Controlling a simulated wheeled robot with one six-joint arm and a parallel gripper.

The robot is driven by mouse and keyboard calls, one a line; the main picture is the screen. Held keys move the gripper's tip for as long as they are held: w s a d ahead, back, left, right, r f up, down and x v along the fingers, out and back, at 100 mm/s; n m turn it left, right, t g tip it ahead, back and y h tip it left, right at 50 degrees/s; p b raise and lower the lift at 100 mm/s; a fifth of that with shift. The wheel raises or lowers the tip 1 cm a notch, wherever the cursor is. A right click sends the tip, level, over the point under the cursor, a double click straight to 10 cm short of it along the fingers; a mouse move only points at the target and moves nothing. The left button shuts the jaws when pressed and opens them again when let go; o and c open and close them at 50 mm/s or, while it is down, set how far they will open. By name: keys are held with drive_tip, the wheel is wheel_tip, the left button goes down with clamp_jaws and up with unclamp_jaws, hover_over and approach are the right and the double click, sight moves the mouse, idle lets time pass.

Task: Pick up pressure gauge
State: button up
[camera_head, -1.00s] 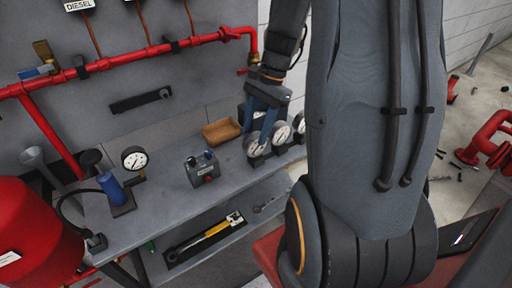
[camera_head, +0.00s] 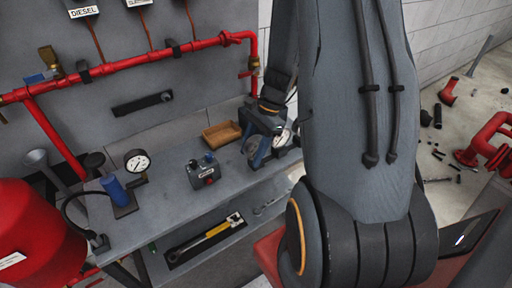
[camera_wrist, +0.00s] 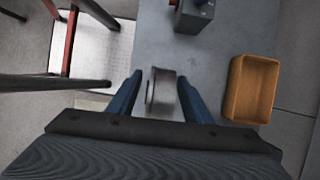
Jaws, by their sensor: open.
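In the wrist view a grey, round pressure gauge (camera_wrist: 161,90) shows from above, its body between the two blue fingers of my gripper (camera_wrist: 159,80). A gap shows on its left; on its right the finger is very close, and I cannot tell if it touches. In the head view my gripper (camera_head: 262,153) is low over the right part of the grey bench, open. A white-faced gauge (camera_head: 282,139) shows beside its fingers, partly covered by the gripper. Other gauges in that row are hidden behind my arm and gripper.
In the wrist view the tray (camera_wrist: 250,90) stands to the right of my gripper. A red pipe (camera_head: 150,54) runs along the wall.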

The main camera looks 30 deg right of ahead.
clamp_jaws()
drive_tip(key=shift+r, duration=0.1)
